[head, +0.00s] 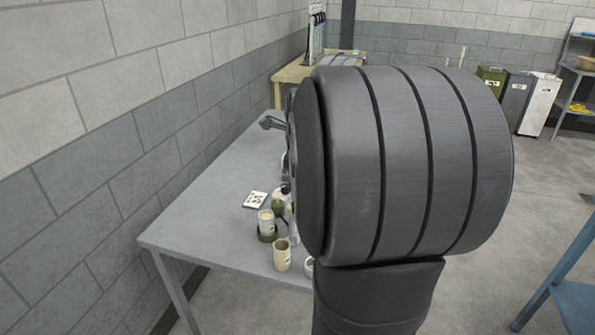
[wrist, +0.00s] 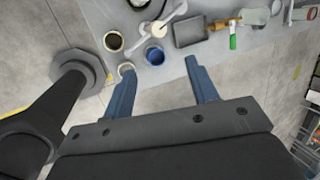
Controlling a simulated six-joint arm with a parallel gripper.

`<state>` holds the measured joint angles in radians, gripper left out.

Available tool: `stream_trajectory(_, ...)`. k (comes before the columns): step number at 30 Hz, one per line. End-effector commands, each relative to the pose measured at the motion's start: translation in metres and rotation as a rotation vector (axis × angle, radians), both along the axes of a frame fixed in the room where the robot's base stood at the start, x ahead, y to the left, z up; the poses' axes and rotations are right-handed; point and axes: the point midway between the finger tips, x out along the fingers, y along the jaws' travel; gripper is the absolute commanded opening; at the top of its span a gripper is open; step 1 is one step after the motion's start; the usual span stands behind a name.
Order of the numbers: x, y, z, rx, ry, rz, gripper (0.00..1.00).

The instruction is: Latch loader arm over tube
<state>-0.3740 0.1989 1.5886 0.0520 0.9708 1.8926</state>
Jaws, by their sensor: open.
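My gripper (wrist: 160,68) shows in the wrist view with its two blue fingers wide apart and nothing between them. It points toward the table edge. A white lever-like part with a rounded end (wrist: 170,22), possibly the loader arm, lies beyond the fingertips. A blue-rimmed cup (wrist: 155,55) sits just past the fingers, and a dark-filled cup (wrist: 113,41) is to its left. I cannot make out the tube or whether the lever is over it. In the head view my own arm hides the gripper and much of the table.
The grey table (head: 190,222) stands along the block wall. Small containers such as a cream cup (head: 282,255) and a white marked card (head: 256,199) are on it. A dark square tray (wrist: 188,32) and a green-marked tube-like item (wrist: 233,38) lie right of the lever.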

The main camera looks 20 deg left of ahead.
Motion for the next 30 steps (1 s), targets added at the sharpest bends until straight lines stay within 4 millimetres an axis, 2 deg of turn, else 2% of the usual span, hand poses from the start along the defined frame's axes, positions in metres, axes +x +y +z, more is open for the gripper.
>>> stream_trajectory(3,0.0,0.0,0.0,0.0,0.0,0.0,0.52)
stream_trajectory(8,-0.005,0.008,-0.009,-0.061,-0.004,0.091,0.2)
stream_trajectory(11,-0.016,0.022,-0.026,-0.202,-0.014,0.299,0.0)
stream_trajectory(15,-0.038,0.049,-0.055,-0.492,-0.034,0.742,0.0)
stream_trajectory(21,-0.063,0.081,-0.081,-0.872,-0.045,1.325,0.0)
stream_trajectory(25,-0.071,0.094,-0.087,-1.028,-0.04,1.553,0.0)
stream_trajectory(30,-0.073,0.099,-0.092,-1.099,-0.037,1.654,0.0)
